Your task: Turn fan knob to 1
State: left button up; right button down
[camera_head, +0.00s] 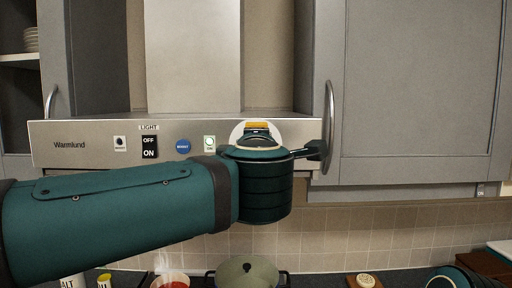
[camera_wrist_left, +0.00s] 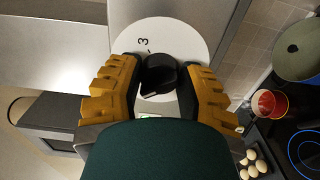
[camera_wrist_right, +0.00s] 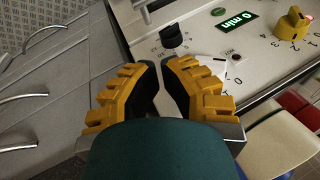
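The range hood's control panel (camera_head: 100,140) crosses the head view. The fan knob's white dial (camera_head: 237,132) is mostly hidden behind my left gripper (camera_head: 257,127). In the left wrist view, the black fan knob (camera_wrist_left: 160,74) sits on the white dial (camera_wrist_left: 185,32), with a "3" visible above left of it. My left gripper (camera_wrist_left: 160,82) has its yellow fingers on either side of the knob, seemingly touching it. The rest of the dial's numbers are hidden. My right gripper (camera_wrist_right: 158,68) is empty, its fingertips nearly together, before a different panel.
A light switch (camera_head: 149,147) and blue button (camera_head: 183,146) are left on the hood panel. A lidded pot (camera_head: 247,272) and red pot (camera_head: 170,281) stand below. The right wrist view shows a black knob (camera_wrist_right: 172,36) and yellow knob (camera_wrist_right: 291,24) close to my right gripper.

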pick_arm(q)
jog(key=o, duration=0.4)
jog(key=shift+d, duration=0.1)
jog(key=s, duration=1.2)
